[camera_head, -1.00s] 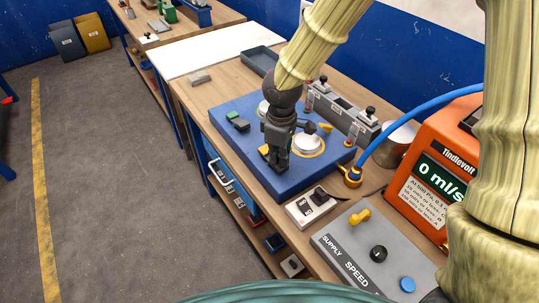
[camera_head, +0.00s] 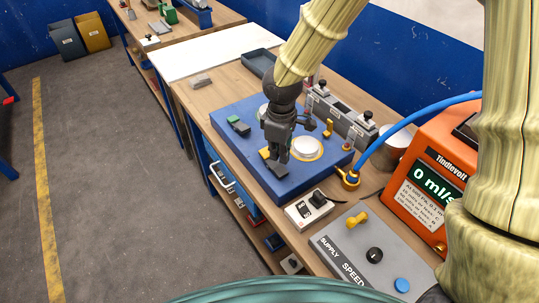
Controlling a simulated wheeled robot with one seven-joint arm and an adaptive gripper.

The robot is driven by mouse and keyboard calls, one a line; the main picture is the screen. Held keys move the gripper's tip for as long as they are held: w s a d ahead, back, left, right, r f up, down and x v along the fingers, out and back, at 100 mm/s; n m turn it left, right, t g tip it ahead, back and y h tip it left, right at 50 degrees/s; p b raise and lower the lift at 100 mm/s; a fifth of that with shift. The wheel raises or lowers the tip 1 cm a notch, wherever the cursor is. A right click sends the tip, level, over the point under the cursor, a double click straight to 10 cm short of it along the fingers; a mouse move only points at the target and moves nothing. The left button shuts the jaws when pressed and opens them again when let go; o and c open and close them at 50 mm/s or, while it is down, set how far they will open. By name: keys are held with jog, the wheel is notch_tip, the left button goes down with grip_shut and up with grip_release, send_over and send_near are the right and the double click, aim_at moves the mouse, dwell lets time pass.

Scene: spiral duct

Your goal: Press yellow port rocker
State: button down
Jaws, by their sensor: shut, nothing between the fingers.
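The yellow port rocker (camera_head: 264,153) is on the front part of the blue board, with its yellow end showing just left of my gripper. A dark part near the fingertips may be its other end. My gripper (camera_head: 281,158) is shut and empty, pointing down right beside or over the rocker. I cannot tell whether the fingertips touch it. A green and dark rocker (camera_head: 238,125) sits farther back on the left of the blue board (camera_head: 300,182).
A round white disc with a yellow ring (camera_head: 306,148) and a small yellow lever (camera_head: 328,128) are right of my gripper. A grey panel with knobs (camera_head: 362,250), an orange meter reading 0 ml/s (camera_head: 425,185) and a blue hose (camera_head: 410,118) stand nearer and right.

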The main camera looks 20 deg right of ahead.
aim_at(278, 168)
jog(key=shift+r+p, duration=1.5)
jog(key=shift+r, duration=0.35)
jog(key=shift+a, duration=0.1)
